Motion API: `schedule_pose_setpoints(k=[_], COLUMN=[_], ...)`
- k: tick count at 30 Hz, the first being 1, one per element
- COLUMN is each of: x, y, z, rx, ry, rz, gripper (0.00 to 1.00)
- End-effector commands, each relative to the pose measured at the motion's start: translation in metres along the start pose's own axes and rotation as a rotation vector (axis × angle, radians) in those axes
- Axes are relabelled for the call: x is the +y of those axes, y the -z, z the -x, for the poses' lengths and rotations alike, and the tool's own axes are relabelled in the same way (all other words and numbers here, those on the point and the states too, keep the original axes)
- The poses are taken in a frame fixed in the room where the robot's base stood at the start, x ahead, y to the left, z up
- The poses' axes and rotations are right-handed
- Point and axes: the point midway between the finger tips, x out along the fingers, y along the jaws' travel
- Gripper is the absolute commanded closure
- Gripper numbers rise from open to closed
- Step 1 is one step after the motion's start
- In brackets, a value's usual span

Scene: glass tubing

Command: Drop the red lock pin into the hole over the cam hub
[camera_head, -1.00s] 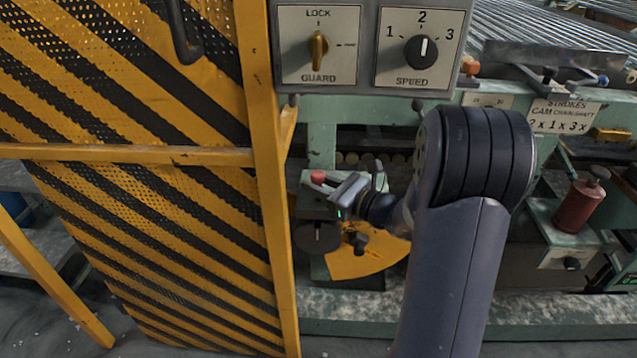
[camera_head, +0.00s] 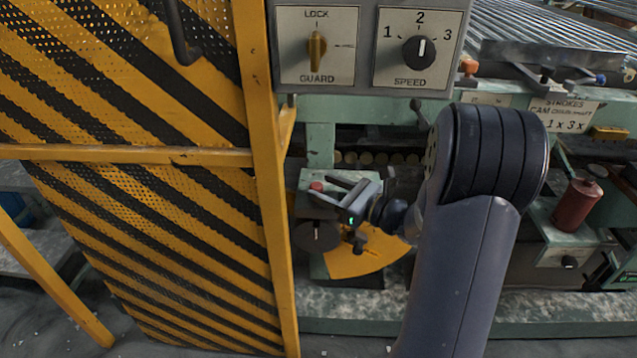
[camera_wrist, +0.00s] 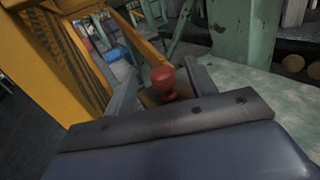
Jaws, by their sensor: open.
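The red lock pin (camera_head: 317,186) shows as a small red head at the top of a green block (camera_head: 311,178), beside the yellow guard post. In the wrist view the pin (camera_wrist: 166,82) looks upright, with a round head and a narrower neck; its lower end is hidden. My gripper (camera_head: 327,188) is open, its two fingers spread and pointing left toward the pin. I see no contact between fingers and pin. A yellow fan-shaped plate (camera_head: 365,258) and a dark round disc (camera_head: 316,236) sit below. I cannot make out the hole or how deep the pin sits.
A yellow-and-black striped guard panel (camera_head: 130,230) and its post (camera_head: 268,200) stand close on the left. A control box with lock and speed knobs (camera_head: 420,52) hangs above. A red cylinder (camera_head: 577,206) stands at the right, beyond my arm.

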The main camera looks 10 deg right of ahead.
Motion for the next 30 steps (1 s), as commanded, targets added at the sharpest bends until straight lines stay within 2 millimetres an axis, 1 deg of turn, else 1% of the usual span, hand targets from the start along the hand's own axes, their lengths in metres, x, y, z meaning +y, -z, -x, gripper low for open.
schedule_pose_setpoints(k=[1,6,9,12,18,30], x=[-0.002,-0.002,-0.001,-0.001,0.000,0.000], y=[-0.001,-0.001,-0.001,0.000,0.000,0.001], z=[0.012,0.043,0.058,0.069,0.078,0.077], rx=[0.002,0.002,0.002,0.001,0.000,0.001], ry=[0.007,0.007,0.006,0.004,0.001,0.000], rz=[-0.003,-0.003,-0.002,-0.002,-0.001,0.000], gripper=[0.47,0.47,0.47,0.47,0.47,0.47])
